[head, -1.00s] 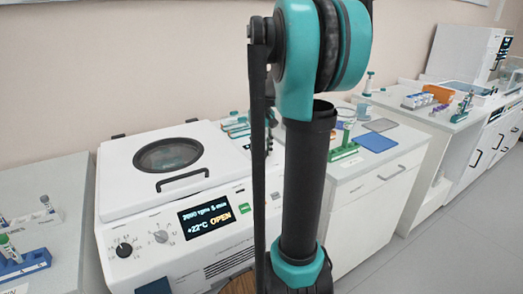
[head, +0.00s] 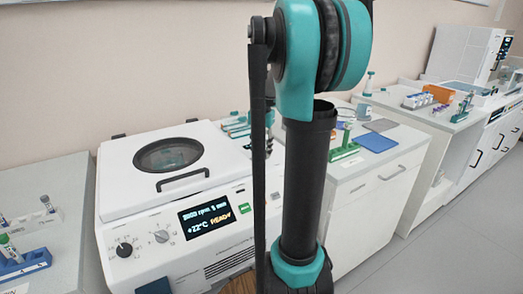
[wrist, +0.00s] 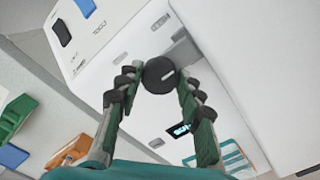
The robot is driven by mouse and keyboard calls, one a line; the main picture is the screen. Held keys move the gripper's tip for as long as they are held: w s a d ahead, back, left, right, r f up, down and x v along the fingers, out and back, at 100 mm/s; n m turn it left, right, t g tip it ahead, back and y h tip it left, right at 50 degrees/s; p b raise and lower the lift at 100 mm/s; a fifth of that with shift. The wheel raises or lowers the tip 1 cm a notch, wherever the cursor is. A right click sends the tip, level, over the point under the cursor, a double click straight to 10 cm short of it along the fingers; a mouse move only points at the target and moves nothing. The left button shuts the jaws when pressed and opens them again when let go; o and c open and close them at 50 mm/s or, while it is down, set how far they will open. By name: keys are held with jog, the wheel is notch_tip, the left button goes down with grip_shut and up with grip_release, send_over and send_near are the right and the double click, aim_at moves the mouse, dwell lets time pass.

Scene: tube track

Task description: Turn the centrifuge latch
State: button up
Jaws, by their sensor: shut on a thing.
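Part of the lit display (wrist: 181,130) also shows there. In the head view, my arm hides the latch and most of my gripper.
A blue tube rack (head: 24,263) sits on the bench at the left. A green rack (head: 345,152) and a blue mat (head: 378,142) lie on the bench right of the centrifuge. An orange box (head: 438,94) stands farther back. Open floor lies at the right.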

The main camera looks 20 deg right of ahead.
aim_at(261, 152)
dwell(0.4)
jog(key=o, duration=1.2)
jog(key=shift+c, duration=0.2)
notch_tip(261, 152, up, 12)
